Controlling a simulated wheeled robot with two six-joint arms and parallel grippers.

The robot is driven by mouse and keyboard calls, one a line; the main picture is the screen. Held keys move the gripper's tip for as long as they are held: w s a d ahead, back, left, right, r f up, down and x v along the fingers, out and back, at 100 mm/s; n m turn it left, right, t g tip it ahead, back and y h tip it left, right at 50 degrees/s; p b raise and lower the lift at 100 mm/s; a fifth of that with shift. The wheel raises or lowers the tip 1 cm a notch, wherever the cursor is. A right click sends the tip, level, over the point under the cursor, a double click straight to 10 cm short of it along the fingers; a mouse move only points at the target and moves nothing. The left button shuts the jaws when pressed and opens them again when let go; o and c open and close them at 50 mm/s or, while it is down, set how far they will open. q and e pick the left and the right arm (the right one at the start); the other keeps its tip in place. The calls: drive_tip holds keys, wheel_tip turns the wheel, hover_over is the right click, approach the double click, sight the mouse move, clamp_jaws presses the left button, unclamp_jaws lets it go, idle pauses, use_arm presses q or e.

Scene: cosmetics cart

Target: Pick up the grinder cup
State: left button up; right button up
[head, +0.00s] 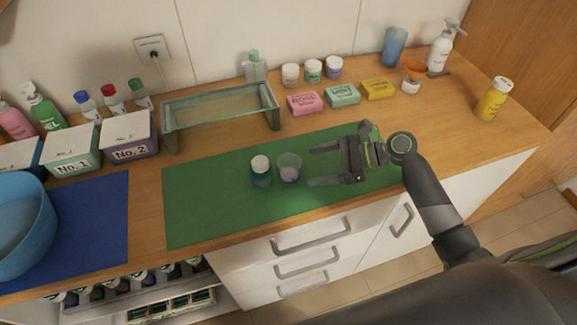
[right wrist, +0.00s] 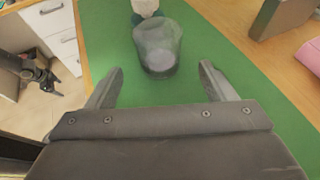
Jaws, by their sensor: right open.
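The grinder cup, a clear grey cup (head: 289,168), stands upright on the green mat (head: 205,205), with some pale content or base at its bottom. My right gripper (head: 312,166) is open, level over the mat, its fingers pointing left at the cup. In the right wrist view the cup (right wrist: 158,48) stands just ahead of and between the open fingertips (right wrist: 161,70), with nothing held. A teal bottle with a white cap (head: 261,172) stands close on the cup's left. A dark arm part at the left of the right wrist view may be my left gripper; its jaws are unclear.
A glass-topped stand (head: 220,106) is behind the mat. Soap bars (head: 342,95) and small jars (head: 313,71) line the back. A blue basin (head: 20,230) and labelled boxes (head: 129,137) are at left. The mat is clear left of the bottle.

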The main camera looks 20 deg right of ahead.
sight(291, 171)
drive_tip(key=shift+x, duration=1.25)
drive_tip(key=shift+w+a+f+p, duration=0.2)
drive_tip(key=shift+a+f+p, duration=0.05)
drive_tip(key=shift+a+p, duration=0.2)
drive_tip(key=p+x, duration=0.1)
drive_tip(key=x, duration=0.3)
drive_tip(key=shift+a+f, duration=0.1)
drive_tip(key=shift+f, duration=0.2)
drive_tip(key=shift+c, duration=0.3)
drive_tip(key=c, duration=0.9)
drive_tip(key=shift+c, duration=1.1)
drive_tip(key=shift+r, duration=0.15)
